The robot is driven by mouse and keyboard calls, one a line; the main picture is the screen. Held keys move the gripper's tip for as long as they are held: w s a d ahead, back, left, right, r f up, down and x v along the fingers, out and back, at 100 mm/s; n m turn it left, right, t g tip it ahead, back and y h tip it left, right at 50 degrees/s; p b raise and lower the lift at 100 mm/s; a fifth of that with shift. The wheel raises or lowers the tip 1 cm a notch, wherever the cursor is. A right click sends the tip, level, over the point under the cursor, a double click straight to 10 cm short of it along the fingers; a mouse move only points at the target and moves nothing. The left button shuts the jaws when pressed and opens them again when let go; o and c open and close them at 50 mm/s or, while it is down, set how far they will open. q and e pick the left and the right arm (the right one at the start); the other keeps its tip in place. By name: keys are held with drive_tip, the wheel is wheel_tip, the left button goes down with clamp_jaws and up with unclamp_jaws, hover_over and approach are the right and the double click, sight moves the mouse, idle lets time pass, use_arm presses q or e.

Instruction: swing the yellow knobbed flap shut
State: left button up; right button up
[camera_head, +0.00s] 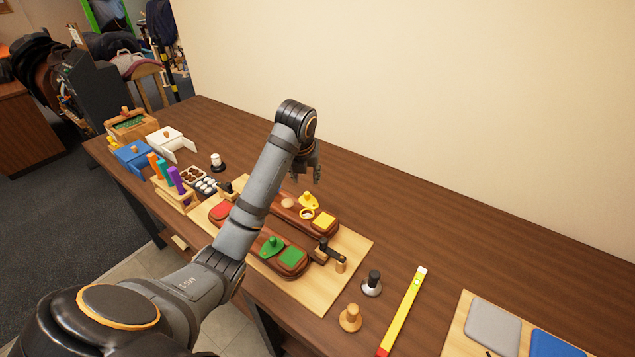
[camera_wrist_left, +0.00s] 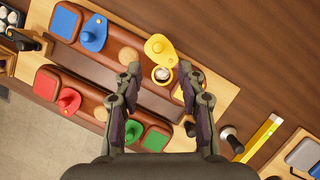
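The yellow knobbed flap (camera_head: 309,201) stands swung out to the back side of the far brown wooden piece (camera_head: 288,207). In the left wrist view the yellow flap (camera_wrist_left: 160,48) lies beside a yellow-rimmed round opening (camera_wrist_left: 162,75), which is uncovered. A yellow square pad (camera_head: 325,219) sits at the right end of the same piece; my finger partly hides it in the wrist view. My left gripper (camera_head: 306,177) is above the far piece. In the wrist view its fingers (camera_wrist_left: 158,76) are spread apart and empty, one on each side of the opening. My right gripper is out of view.
Green (camera_head: 271,246), red (camera_wrist_left: 69,100) and blue (camera_wrist_left: 93,33) knobbed flaps sit nearby on the brown pieces. A black-handled clamp (camera_head: 328,249) stands at the board's right end. A yellow level (camera_head: 403,312) and two knobs lie right. The table behind is clear.

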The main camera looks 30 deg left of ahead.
sight(307, 194)
use_arm(q)
drive_tip(key=b+x, duration=0.4)
drive_tip(key=b, duration=0.1)
drive_tip(key=s+b+x, duration=0.1)
drive_tip(key=b, duration=0.1)
drive_tip(key=shift+w+f+b, duration=0.2)
drive_tip(key=shift+f+b, duration=0.2)
drive_tip(key=shift+f, duration=0.15)
drive_tip(key=p+x, duration=0.1)
drive_tip(key=x, duration=0.2)
drive_tip(key=shift+a+r, duration=0.1)
drive_tip(key=shift+w+f, duration=0.2)
drive_tip(key=shift+f, duration=0.2)
drive_tip(key=c, duration=0.6)
clamp_jaws()
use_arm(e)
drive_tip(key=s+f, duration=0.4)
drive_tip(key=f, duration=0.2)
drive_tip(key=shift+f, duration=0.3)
